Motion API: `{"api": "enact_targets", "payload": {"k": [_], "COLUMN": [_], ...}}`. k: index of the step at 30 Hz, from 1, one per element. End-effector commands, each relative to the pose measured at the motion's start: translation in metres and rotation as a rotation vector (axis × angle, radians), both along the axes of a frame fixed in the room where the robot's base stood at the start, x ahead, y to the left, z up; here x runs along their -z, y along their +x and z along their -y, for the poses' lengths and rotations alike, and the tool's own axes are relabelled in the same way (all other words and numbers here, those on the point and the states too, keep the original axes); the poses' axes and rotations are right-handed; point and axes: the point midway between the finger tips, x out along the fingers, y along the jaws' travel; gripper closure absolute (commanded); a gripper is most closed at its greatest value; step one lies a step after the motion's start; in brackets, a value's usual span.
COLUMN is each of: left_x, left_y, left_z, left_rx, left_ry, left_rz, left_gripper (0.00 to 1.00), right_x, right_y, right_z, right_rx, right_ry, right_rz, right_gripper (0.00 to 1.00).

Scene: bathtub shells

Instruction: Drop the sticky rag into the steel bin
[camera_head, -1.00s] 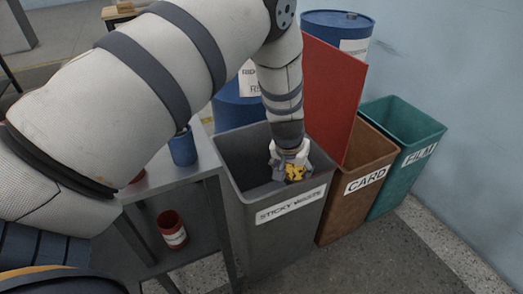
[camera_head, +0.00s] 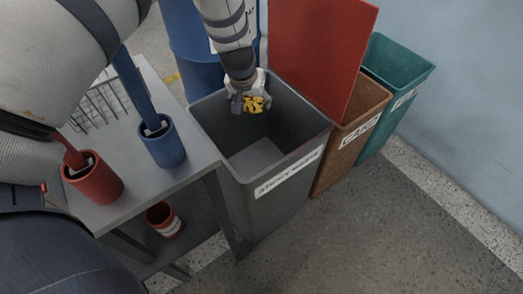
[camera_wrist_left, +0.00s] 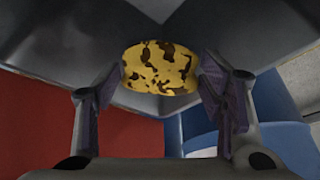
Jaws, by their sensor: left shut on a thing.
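The sticky rag (camera_head: 255,104) is a yellow wad with dark stains. My left gripper (camera_head: 249,100) is shut on it, and it hangs over the opening of the steel bin (camera_head: 288,178) near its back edge. The bin is grey, labelled "STICKY WASTE", with its red lid (camera_head: 318,55) standing open. In the left wrist view the rag (camera_wrist_left: 160,68) sits between the two fingers (camera_wrist_left: 162,90), with the grey bin walls beyond. My right gripper is not in view.
A brown "CARD" bin (camera_head: 352,140) and a teal bin (camera_head: 395,100) stand to the right. A grey metal cart (camera_head: 130,185) with a blue canister (camera_head: 163,145) and a red canister (camera_head: 95,182) stands left. Blue drums (camera_head: 190,40) are behind.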

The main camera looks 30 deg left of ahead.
Motion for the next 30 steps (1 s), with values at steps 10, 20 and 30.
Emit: {"api": "enact_targets", "payload": {"k": [10, 20, 30], "left_x": [0.037, 0.035, 0.033], "left_y": [-0.001, 0.000, -0.001], "left_z": [0.000, 0.000, 0.000], "left_rx": [-0.001, 0.000, 0.000], "left_ry": [0.001, 0.001, 0.001], "left_rz": [-0.003, -0.001, -0.001], "left_gripper": [0.65, 0.13, 0.13], "right_x": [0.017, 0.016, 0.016], "right_y": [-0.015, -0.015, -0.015], "right_z": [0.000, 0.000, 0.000], "right_rx": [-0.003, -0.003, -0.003], "right_ry": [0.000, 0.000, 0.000], "right_rz": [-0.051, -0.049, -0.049], "right_gripper": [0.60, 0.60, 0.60]}}
